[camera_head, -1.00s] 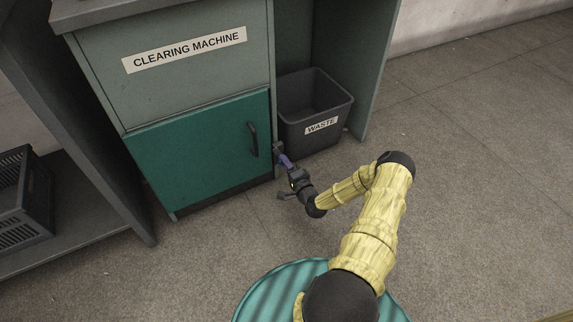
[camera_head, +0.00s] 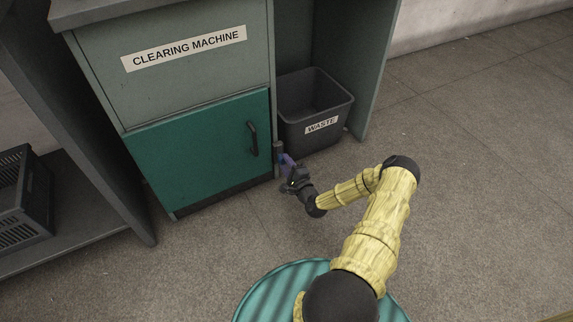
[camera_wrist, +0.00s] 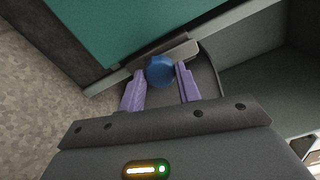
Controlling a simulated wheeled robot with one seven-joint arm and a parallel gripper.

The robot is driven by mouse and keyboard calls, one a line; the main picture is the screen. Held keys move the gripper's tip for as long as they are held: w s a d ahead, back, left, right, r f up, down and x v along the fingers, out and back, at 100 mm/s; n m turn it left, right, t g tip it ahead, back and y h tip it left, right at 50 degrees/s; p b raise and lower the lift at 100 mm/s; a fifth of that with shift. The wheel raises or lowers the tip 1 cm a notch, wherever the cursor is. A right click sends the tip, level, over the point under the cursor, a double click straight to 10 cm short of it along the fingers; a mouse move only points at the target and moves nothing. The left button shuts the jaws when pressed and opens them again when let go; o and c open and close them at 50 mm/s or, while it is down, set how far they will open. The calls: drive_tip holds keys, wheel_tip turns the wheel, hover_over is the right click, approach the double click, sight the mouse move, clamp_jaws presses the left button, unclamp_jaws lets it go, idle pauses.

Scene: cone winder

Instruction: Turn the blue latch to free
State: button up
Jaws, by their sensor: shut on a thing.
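The blue latch (camera_wrist: 160,71) is a rounded blue knob in the wrist view, in front of a grey bar (camera_wrist: 182,50) beside the green door. My gripper (camera_wrist: 160,80) has one purple finger on each side of the knob and is shut on it. In the head view my gripper (camera_head: 287,160) is at the lower right edge of the clearing machine. There the latch is mostly hidden by the fingers. The green door (camera_head: 195,155) appears closed, with a dark handle (camera_head: 252,139) near its right edge.
A dark waste bin (camera_head: 313,110) stands in the bay right of the door, close behind my gripper. A dark crate (camera_head: 22,205) sits on a low shelf at the left. The floor (camera_head: 480,180) to the right is clear.

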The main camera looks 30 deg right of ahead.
drive_tip(key=o, duration=1)
drive_tip(key=shift+c, duration=0.2)
drive_tip(key=s+p, duration=0.7)
drive_tip(key=s, duration=1)
drive_tip(key=shift+s+d, duration=0.2)
drive_tip(key=shift+d, duration=0.1)
drive_tip(key=shift+w+p, duration=0.1)
drive_tip(key=shift+p, duration=0.2)
